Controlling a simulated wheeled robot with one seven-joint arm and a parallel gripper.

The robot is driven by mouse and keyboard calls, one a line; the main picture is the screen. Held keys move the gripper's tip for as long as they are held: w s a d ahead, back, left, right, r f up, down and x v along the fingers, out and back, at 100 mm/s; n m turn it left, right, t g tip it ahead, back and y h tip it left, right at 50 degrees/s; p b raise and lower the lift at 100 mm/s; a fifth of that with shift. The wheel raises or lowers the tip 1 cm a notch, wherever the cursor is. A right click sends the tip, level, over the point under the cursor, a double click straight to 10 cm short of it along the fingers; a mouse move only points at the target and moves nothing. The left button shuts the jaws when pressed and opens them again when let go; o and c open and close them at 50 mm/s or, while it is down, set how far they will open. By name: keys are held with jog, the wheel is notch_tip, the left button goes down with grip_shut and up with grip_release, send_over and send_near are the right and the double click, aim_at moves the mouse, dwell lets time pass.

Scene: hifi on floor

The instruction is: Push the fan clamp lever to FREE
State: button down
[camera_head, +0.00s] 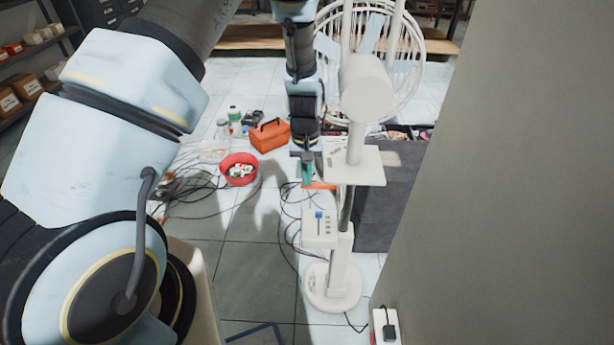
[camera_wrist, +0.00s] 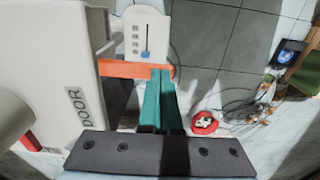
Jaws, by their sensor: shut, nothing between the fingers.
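The white pedestal fan (camera_head: 365,90) stands upright. An orange lever (camera_head: 322,186) sticks out to the left from below its white housing. The lever also shows in the wrist view (camera_wrist: 122,68), running across above the fingertips. My gripper (camera_head: 307,180) is shut and empty, pointing down on the left side of the housing. Its teal fingers (camera_wrist: 159,76) reach the lever's edge in the wrist view; I cannot tell whether they touch it. The housing's side carries a label reading DOOR (camera_wrist: 78,105). No FREE mark is readable.
A white control box with a blue slider (camera_head: 319,215) sits lower on the fan's post. Black cables lie on the floor to the left. A red bowl (camera_head: 239,160) and an orange toolbox (camera_head: 269,137) stand further back. A grey wall (camera_head: 515,180) closes the right.

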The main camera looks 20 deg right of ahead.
aim_at(305, 187)
jog(key=shift+w+a+f+g+h+b, duration=0.15)
jog(key=shift+f+h+b, duration=0.25)
jog(key=shift+b, duration=0.35)
jog(key=shift+a+f+g+h+b, duration=0.1)
jog(key=shift+f+g+h+b, duration=0.25)
jog(key=shift+b, duration=0.4)
jog(key=shift+w+a+f+h+b, duration=0.1)
jog(key=shift+f+h+b, duration=0.15)
jog(key=shift+f+b, duration=0.35)
jog(key=f+h+b, duration=0.1)
jog(key=b, duration=0.1)
jog(key=shift+g+h+b, duration=0.4)
jog(key=shift+s+d+f+b, duration=0.1)
jog(key=shift+s+f+b, duration=0.05)
jog(key=shift+f+b, duration=0.55)
jog(key=shift+r+p, duration=0.65)
jog(key=shift+r, duration=0.15)
